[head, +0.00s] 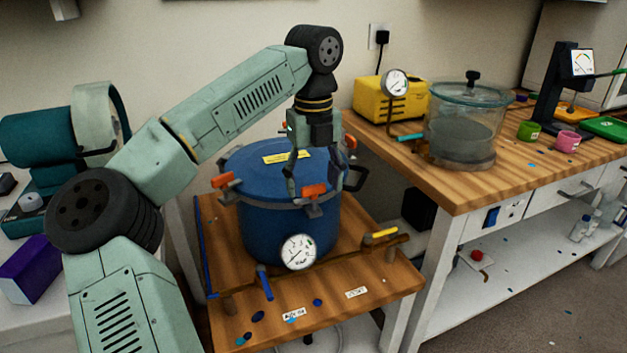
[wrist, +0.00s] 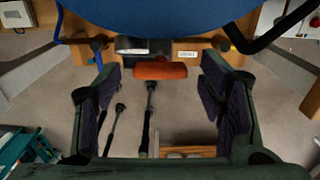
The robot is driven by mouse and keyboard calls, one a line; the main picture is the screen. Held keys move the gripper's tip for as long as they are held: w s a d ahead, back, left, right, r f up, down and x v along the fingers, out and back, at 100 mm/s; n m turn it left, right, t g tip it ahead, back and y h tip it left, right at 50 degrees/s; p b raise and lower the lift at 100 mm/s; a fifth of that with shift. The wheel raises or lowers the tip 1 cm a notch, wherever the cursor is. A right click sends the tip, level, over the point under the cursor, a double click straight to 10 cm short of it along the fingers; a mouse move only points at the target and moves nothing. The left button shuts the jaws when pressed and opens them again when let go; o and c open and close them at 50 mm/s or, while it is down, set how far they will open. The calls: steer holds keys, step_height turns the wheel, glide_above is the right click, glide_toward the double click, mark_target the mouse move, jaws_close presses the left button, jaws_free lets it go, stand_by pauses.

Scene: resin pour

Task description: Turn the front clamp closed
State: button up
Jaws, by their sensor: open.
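The blue pressure pot (head: 285,225) stands on a small wooden-topped stand, with orange-handled clamps around its lid. The front clamp (head: 314,191) is at the lid's near right edge in the head view. Its orange handle (wrist: 160,71) lies crosswise in the wrist view, below the blue pot edge (wrist: 160,15). My gripper (head: 325,186) is pointed down with its fingers spread on either side of this clamp. In the wrist view my gripper (wrist: 160,88) is open, with visible gaps between both fingers and the handle. It holds nothing.
Another orange clamp (head: 224,180) is at the lid's left. A pressure gauge (head: 298,252), a blue valve lever (head: 264,284) and a yellow-handled valve (head: 384,233) sit in front of the pot. The right bench holds a glass chamber (head: 466,125) and a yellow pump (head: 375,98).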

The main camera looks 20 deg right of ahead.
steer(key=shift+f, duration=0.2)
steer(key=c, duration=1.2)
steer(key=shift+o, duration=0.2)
